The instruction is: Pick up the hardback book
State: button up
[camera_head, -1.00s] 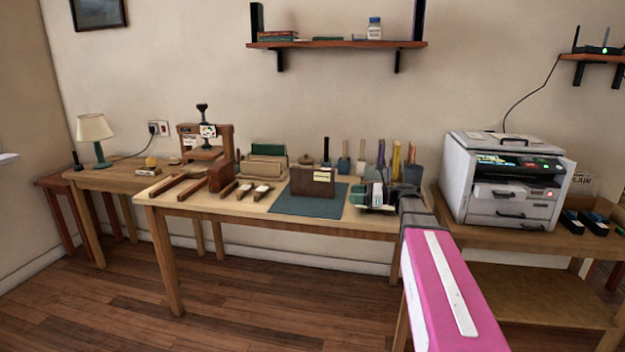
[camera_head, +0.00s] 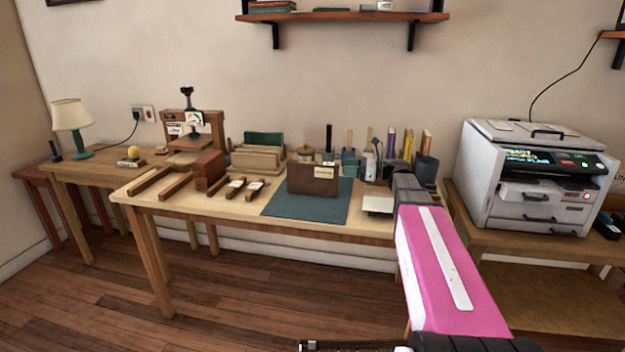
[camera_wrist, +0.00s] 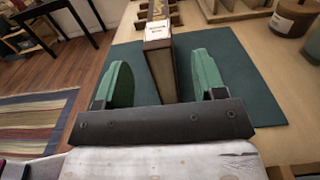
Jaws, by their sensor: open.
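The hardback book (camera_head: 313,180) is brown with a pale label and stands upright on the dark green mat (camera_head: 275,204) on the workbench. In the wrist view the book (camera_wrist: 158,58) shows its narrow end, with the white label near the top. My gripper (camera_wrist: 163,78) is open. Its two green fingers stand on either side of the book's near end, with a gap on both sides. In the head view my pink arm reaches in from the right, and the fingers are hard to make out there.
A wooden press (camera_head: 190,135) and wooden blocks stand left of the mat. Several pots and tools stand behind and right of the book. A printer (camera_head: 535,175) is on the right-hand table. The mat around the book is mostly clear.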

aim_at(328, 164)
jog(key=a, duration=0.2)
jog(key=w+a, duration=0.1)
jog(key=a, duration=0.4)
jog(key=shift+w+a+f, duration=0.15)
jog(key=shift+a, duration=0.15)
grip_shut()
